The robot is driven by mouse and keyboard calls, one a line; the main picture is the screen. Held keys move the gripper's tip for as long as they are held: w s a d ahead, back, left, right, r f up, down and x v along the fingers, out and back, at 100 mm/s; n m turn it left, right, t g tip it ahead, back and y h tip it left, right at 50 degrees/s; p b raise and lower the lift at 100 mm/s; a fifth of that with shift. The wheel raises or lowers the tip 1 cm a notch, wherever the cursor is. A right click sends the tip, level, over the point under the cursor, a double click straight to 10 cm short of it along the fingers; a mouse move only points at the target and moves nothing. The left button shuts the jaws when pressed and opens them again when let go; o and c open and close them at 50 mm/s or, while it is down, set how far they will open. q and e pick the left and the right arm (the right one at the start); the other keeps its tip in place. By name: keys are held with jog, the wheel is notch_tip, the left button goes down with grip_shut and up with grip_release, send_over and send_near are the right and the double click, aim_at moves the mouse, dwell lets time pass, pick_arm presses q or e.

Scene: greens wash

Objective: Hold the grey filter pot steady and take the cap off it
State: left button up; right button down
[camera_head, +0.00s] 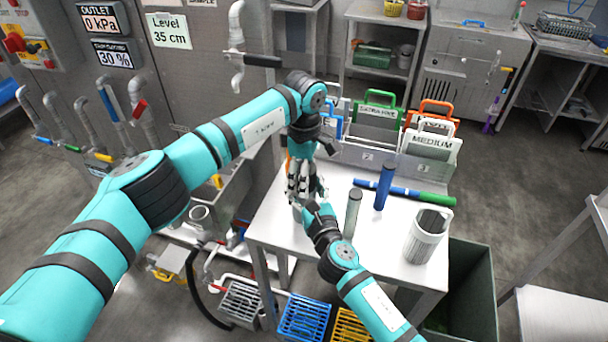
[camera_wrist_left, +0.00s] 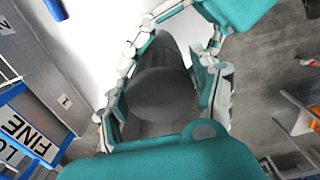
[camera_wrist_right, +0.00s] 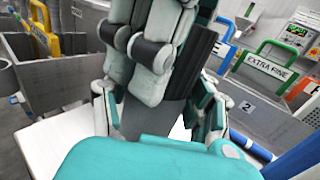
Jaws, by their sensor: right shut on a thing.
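The grey filter pot (camera_head: 297,213) stands upright at the left end of the metal table, mostly hidden by my grippers. My right gripper (camera_head: 312,208) is shut on its body from the front; the grey body (camera_wrist_right: 155,120) shows between its fingers in the right wrist view. My left gripper (camera_head: 300,188) points down from above. In the left wrist view its fingers stand on both sides of the dark grey rounded cap (camera_wrist_left: 160,88), seemingly with narrow gaps. The cap appears to sit on the pot, but the joint is hidden.
On the table (camera_head: 275,228) stand a grey-green cylinder (camera_head: 352,214), a blue cylinder (camera_head: 384,187) and a white slotted basket (camera_head: 428,237). A blue-green tube (camera_head: 415,194) lies behind. A rack with labelled, handled plates (camera_head: 378,122) lines the back edge. A dark bin (camera_head: 470,290) is at right.

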pick_arm(q)
jog(key=shift+o, duration=0.5)
notch_tip(320, 180, up, 8)
jog(key=shift+f, duration=0.15)
jog(key=shift+c, duration=0.4)
notch_tip(320, 180, down, 8)
jog(key=c, duration=1.1)
jog(key=o, duration=1.2)
jog(key=shift+r, duration=0.2)
